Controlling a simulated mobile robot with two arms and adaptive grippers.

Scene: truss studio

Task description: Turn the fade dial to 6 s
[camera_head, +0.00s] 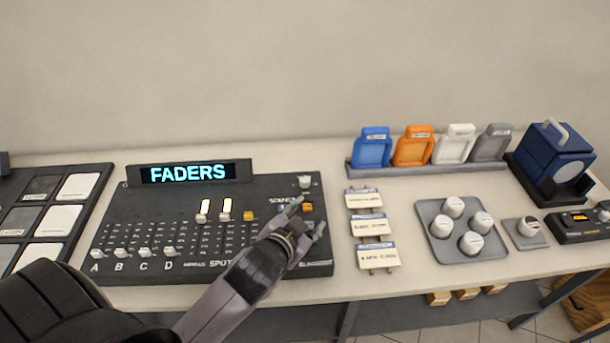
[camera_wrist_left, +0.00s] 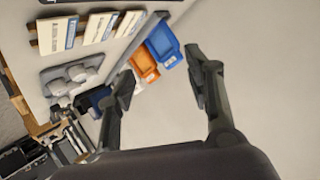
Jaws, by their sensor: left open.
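The black control console (camera_head: 215,277) lies on the table with a lit "FADERS" display (camera_head: 188,173). A small pale knob (camera_head: 305,182) is at its top right corner. Other round knobs stand further right: a single knob (camera_head: 528,227) on a grey plate, and one at the right edge (camera_head: 604,211) on a black box. I cannot read which is the fade dial or its setting. My left gripper (camera_head: 308,216) is open and empty over the console's right side, near a yellow-orange button (camera_head: 307,207). It also shows in the left wrist view (camera_wrist_left: 160,82). My right gripper is not in view.
A grey plate (camera_head: 436,243) holds several knobs. Label cards (camera_head: 370,226) lie right of the console. Coloured holders (camera_head: 412,150) and a blue lamp (camera_head: 556,160) stand behind. A dark pad tray (camera_head: 62,185) is at left. Bare table shows between these.

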